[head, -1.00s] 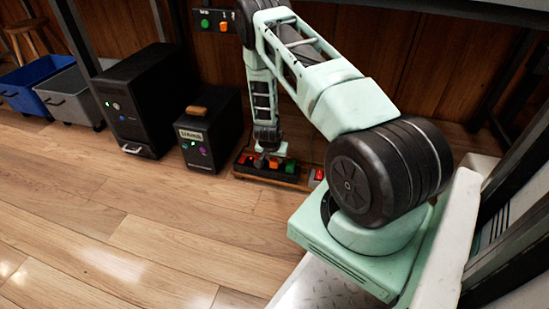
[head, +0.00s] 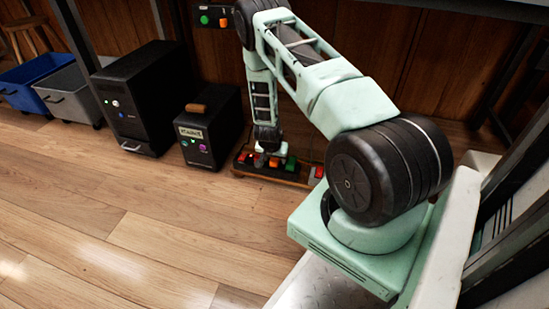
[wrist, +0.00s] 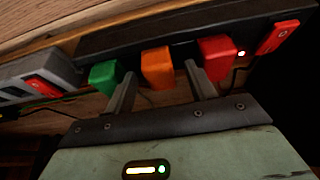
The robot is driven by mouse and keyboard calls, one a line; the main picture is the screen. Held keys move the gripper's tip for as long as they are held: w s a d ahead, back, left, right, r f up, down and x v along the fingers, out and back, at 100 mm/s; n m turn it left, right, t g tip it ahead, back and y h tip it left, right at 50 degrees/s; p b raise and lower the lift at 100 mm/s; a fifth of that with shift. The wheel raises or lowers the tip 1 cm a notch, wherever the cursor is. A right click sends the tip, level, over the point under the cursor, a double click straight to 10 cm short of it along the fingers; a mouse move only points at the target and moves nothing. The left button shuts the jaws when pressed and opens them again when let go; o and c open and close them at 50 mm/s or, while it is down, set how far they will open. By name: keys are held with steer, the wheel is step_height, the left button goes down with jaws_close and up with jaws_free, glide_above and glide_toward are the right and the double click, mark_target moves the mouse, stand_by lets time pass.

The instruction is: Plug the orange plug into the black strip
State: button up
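The orange plug (wrist: 157,68) stands at the near edge of the black strip (wrist: 140,33), between a green plug (wrist: 104,76) and a red plug (wrist: 218,56). I cannot tell how deep it sits in the strip. My gripper (wrist: 160,68) is open, with one finger on each side of the orange plug and a visible gap to it on both sides. In the head view my gripper (head: 264,147) points down at the strip, and the orange plug (head: 273,162) shows small beside it. The fingertips are hard to make out there.
A grey strip (wrist: 12,78) with a red switch (wrist: 43,88) lies at the left of the wrist view. The black strip has a red switch (wrist: 277,37) and a lit lamp. A small black box (head: 207,130) and a black tower (head: 145,95) stand to the left. Open floor lies in front.

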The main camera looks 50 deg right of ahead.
steer(key=p+v, duration=0.9)
steer(key=v, duration=0.8)
steer(key=shift+r, duration=0.2)
steer(key=shift+a, duration=0.1)
